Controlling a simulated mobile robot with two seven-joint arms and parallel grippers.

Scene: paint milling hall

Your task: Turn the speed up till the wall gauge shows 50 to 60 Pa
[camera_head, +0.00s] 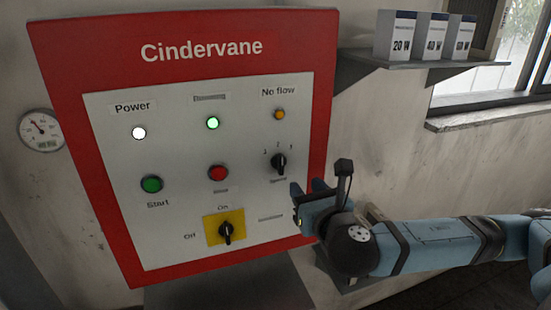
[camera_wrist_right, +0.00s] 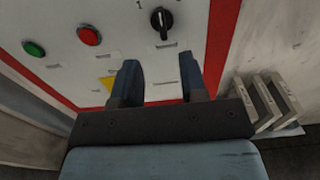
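The red-framed Cindervane panel (camera_head: 200,75) is on the wall. Its black speed knob (camera_head: 278,162) has numbered positions around it; which one it points to is too small to tell for sure. The knob also shows in the right wrist view (camera_wrist_right: 161,19), above and beyond the fingers. My left gripper is not in view.
The panel also carries a green start button (camera_head: 151,184), a red button (camera_head: 217,173) and a black switch on a yellow plate (camera_head: 211,230). Power (camera_head: 139,133) and green (camera_head: 212,123) lamps are lit. A shelf (camera_head: 410,64) with boxes juts out at upper right.

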